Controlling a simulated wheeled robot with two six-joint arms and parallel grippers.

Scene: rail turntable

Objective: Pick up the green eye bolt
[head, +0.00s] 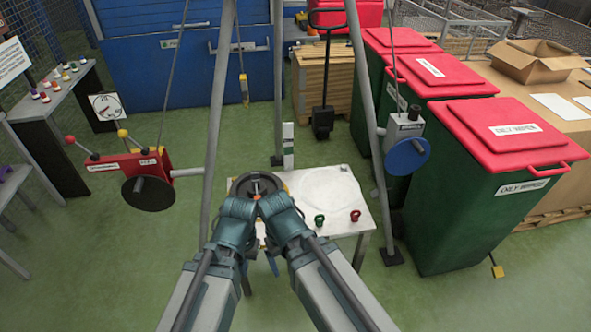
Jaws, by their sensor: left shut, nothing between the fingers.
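The green eye bolt (319,220) stands on the pale work table, near its front edge. A similar red eye bolt (355,215) stands just to its right. My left gripper (252,198) is shut and empty at the near side of a dark round disc, left of the green eye bolt and apart from it. My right gripper (266,197) is close beside the left one at the same disc; its fingers are too small and overlapped to tell whether they are open. The arms hide the table's left front part.
The work table (370,192) carries the dark disc (257,183) at its left and a pale round plate (331,190) at its right. Grey frame legs (357,60) stand around it. A red winch (150,175) hangs left, a grey one (404,132) right. Green bins (455,200) stand right.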

